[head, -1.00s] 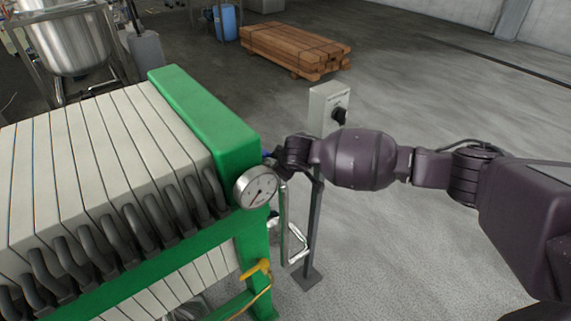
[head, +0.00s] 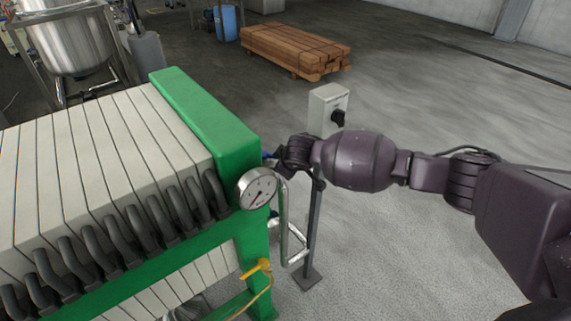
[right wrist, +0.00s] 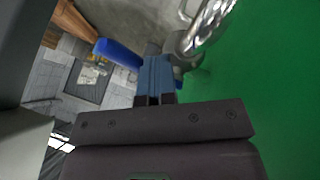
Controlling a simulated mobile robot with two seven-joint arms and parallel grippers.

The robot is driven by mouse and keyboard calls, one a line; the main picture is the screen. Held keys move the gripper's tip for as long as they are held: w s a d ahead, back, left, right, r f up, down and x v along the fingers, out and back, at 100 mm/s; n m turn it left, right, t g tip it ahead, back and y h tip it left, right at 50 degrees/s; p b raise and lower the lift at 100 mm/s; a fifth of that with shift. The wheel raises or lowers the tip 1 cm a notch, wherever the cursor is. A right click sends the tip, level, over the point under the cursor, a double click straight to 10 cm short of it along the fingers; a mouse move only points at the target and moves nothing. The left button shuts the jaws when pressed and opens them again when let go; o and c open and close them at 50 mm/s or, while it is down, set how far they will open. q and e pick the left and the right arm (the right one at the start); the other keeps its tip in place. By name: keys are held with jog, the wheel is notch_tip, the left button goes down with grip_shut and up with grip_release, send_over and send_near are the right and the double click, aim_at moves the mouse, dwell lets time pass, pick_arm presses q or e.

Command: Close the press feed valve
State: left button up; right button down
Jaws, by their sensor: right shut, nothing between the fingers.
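A blue valve lever (head: 268,155) shows in the head view at the end of the green press frame, just left of my right gripper (head: 281,157). In the right wrist view the blue lever (right wrist: 118,52) points up and left from a metal fitting beside the green frame. My right gripper's narrow blue-grey fingers (right wrist: 157,75) are together and empty, close to the lever's inner end. I cannot tell whether they touch it. The valve body is mostly hidden behind the fingers. My left gripper is out of view.
The filter press (head: 110,150) with its green end frame fills the left. A pressure gauge (head: 257,188) and a yellow lever (head: 257,268) sit close by. A grey switch box (head: 328,108) stands on a post behind my wrist. The floor at right is clear.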

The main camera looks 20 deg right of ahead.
pick_arm(q)
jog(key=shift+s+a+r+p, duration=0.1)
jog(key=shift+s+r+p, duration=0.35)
jog(key=shift+p, duration=0.3)
pick_arm(e)
jog(key=w+d, duration=0.3)
jog(key=shift+w, duration=0.2)
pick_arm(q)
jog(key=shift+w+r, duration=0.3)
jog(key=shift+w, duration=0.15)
